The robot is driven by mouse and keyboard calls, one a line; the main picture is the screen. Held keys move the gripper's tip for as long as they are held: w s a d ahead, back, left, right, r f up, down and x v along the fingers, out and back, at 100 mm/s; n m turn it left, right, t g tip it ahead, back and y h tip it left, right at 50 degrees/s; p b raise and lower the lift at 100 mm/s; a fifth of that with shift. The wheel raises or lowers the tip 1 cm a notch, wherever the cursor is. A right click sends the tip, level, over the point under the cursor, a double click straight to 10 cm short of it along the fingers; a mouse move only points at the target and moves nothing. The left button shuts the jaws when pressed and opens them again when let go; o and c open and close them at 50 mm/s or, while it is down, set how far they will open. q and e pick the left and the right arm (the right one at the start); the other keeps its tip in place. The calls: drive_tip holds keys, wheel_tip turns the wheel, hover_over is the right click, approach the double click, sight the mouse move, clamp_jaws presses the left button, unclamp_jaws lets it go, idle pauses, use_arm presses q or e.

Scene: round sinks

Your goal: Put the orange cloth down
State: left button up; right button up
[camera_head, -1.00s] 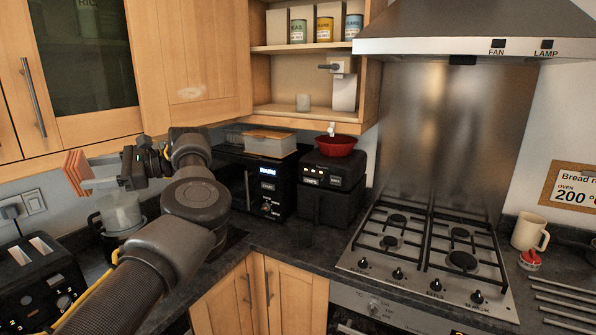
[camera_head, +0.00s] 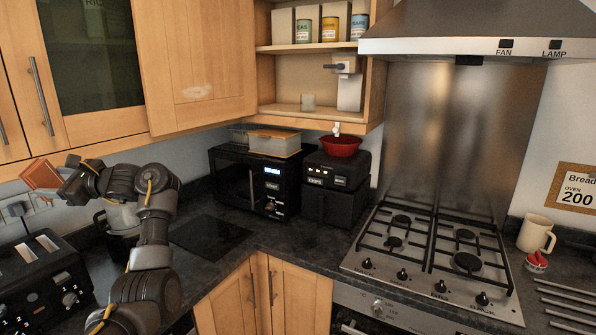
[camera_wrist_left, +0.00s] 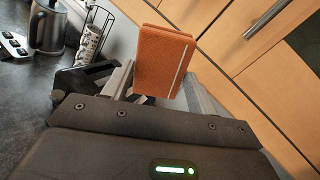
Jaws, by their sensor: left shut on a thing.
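The orange cloth (camera_head: 40,176) is a folded, flat-looking block at the far left of the head view, held up in front of the wall below the wooden cabinets. My left gripper (camera_head: 62,172) is shut on it. In the left wrist view the orange cloth (camera_wrist_left: 162,62) stands upright between the fingers of the left gripper (camera_wrist_left: 160,88), clear of the counter. A pale strip runs down its right side. My forearm hides part of the gripper in the head view. My right gripper is in neither view.
A black toaster (camera_head: 42,282) stands below the cloth at the left. A black flat panel (camera_head: 210,235) lies on bare dark counter. A microwave (camera_head: 258,180), a black appliance with a red bowl (camera_head: 340,146) and a gas hob (camera_head: 435,255) stand further right. A kettle (camera_wrist_left: 47,28) shows in the wrist view.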

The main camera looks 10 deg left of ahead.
use_arm(q)
drive_tip(key=s+a+f+m+t, duration=0.1)
drive_tip(key=s+a+f+t, duration=0.1)
drive_tip(key=s+a+f, duration=0.3)
drive_tip(key=w+d+f+m+t+h, duration=0.1)
drive_tip(key=w+d+f+m+t, duration=0.15)
drive_tip(key=d+f+t, duration=0.4)
drive_tip(key=w+d+f+m+t+h, duration=0.1)
drive_tip(key=w+d+f+m, duration=0.2)
drive_tip(key=d, duration=0.7)
drive_tip(key=w+d+f+m+t+h, duration=0.1)
drive_tip(key=w+d+f+m+t, duration=0.15)
drive_tip(key=d+f, duration=0.45)
drive_tip(key=s+d+f+m+t+h+b, duration=0.1)
drive_tip(key=s+d+f+m+t+h, duration=0.2)
drive_tip(key=d, duration=0.7)
drive_tip(key=s+d+f+t+h+b, duration=0.1)
drive_tip(key=s+d+f+t+b, duration=0.15)
drive_tip(key=s+d, duration=0.45)
drive_tip(key=s+d+f+m+t+h, duration=0.1)
drive_tip(key=d+f+m+t+h, duration=0.15)
drive_tip(key=d, duration=0.95)
drive_tip(key=w+r+m+t+h, duration=0.1)
drive_tip(key=w+r+m+h, duration=0.4)
drive_tip(key=w+r+h, duration=0.3)
wheel_tip(320, 180, up, 5)
drive_tip(key=shift+w+f, duration=0.15)
drive_tip(key=shift+w, duration=1.05)
drive_tip(key=shift+m, duration=0.25)
